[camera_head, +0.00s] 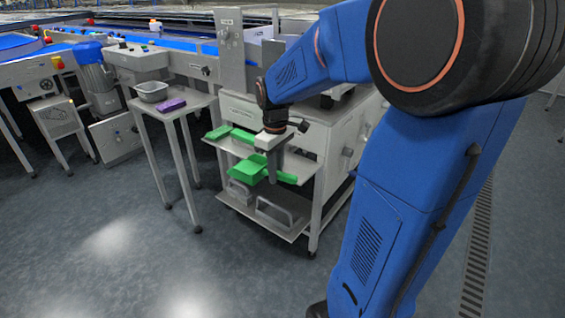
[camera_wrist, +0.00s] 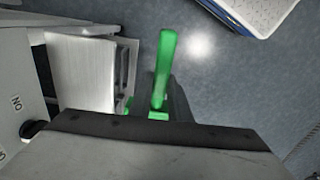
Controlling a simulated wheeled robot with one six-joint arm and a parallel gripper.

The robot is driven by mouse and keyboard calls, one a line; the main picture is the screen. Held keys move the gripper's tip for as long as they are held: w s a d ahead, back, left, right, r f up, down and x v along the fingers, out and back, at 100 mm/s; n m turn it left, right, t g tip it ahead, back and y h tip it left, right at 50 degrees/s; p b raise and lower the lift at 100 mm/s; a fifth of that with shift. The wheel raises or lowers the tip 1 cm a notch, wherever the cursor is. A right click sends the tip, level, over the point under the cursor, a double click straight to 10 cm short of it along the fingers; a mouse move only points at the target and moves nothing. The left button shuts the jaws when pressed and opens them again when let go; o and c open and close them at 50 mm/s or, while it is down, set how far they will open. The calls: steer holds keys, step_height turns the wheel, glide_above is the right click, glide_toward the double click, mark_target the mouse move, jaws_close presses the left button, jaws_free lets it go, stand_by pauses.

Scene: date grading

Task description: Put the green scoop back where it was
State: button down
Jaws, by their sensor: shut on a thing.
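A green scoop (camera_head: 246,171) is held in my gripper (camera_head: 272,170) in front of the shelf unit. Its pan points left and its handle sticks out to the right of the fingers. In the wrist view a long green part of the scoop (camera_wrist: 166,62) extends past the gripper over the floor; the rest is hidden by the gripper body. My gripper is shut on the scoop and points down. A second green item (camera_head: 219,132), scoop-like, lies on the upper shelf (camera_head: 212,145), to the left of and behind my gripper.
The shelf unit's lower shelf (camera_head: 232,203) carries grey bins and a wire frame. Conveyors stand behind. The floor in front is clear.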

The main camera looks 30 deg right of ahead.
steer(key=shift+s+a+f, duration=0.15)
steer(key=shift+s+f, duration=0.25)
steer(key=shift+f, duration=0.15)
steer(key=shift+d+f, duration=0.2)
glide_above(307, 171)
steer(key=shift+s+f, duration=0.1)
steer(key=shift+f, duration=1.65)
steer(key=c, duration=2.1)
jaws_free()
steer(key=shift+f, duration=0.15)
steer(key=o, duration=0.5)
steer(key=shift+c, duration=0.2)
